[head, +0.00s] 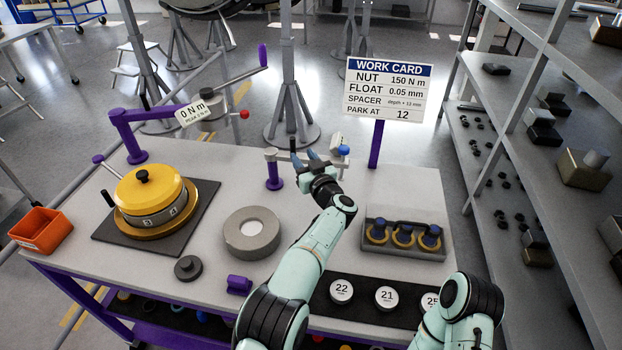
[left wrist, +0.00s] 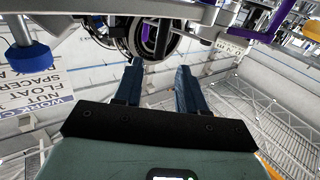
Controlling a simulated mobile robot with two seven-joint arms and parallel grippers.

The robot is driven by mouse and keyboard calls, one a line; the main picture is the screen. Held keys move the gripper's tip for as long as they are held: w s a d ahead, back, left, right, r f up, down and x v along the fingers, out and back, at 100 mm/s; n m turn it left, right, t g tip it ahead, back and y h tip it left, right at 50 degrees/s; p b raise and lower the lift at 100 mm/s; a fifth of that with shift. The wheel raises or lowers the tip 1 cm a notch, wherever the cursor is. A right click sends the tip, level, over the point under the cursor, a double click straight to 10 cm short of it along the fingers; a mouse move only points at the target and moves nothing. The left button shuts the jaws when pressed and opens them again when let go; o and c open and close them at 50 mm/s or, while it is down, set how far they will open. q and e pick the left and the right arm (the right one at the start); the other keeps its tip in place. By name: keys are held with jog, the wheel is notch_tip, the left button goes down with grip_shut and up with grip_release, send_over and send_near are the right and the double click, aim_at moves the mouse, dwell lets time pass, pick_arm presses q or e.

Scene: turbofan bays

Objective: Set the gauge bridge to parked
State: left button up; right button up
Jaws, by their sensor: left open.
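The gauge bridge looks to be a grey arm on a short purple post (head: 274,172) at the table's back edge. It reaches right behind my left gripper (head: 304,158) to a small pale gauge with a blue knob (head: 343,150). My left gripper is open and empty, at the bridge arm between post and knob; I cannot tell whether it touches. In the left wrist view the open fingers (left wrist: 157,78) point below a grey bar (left wrist: 190,12), and the blue knob (left wrist: 30,57) is at upper left. My right gripper is out of view.
A work card (head: 388,90) reads "PARK AT 12". A yellow-topped drum (head: 150,192), orange bin (head: 41,230), grey ring (head: 252,234) and tray of parts (head: 378,249) stand on the table. A torque arm reading "0 N m" (head: 193,111) stands behind. Shelving (head: 560,90) is at right.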

pick_arm(q)
jog(key=shift+b+v, duration=0.7)
jog(key=shift+v, duration=1.6)
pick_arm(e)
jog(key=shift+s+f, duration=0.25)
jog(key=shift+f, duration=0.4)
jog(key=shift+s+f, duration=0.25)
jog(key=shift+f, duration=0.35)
pick_arm(q)
jog(key=shift+d, duration=0.1)
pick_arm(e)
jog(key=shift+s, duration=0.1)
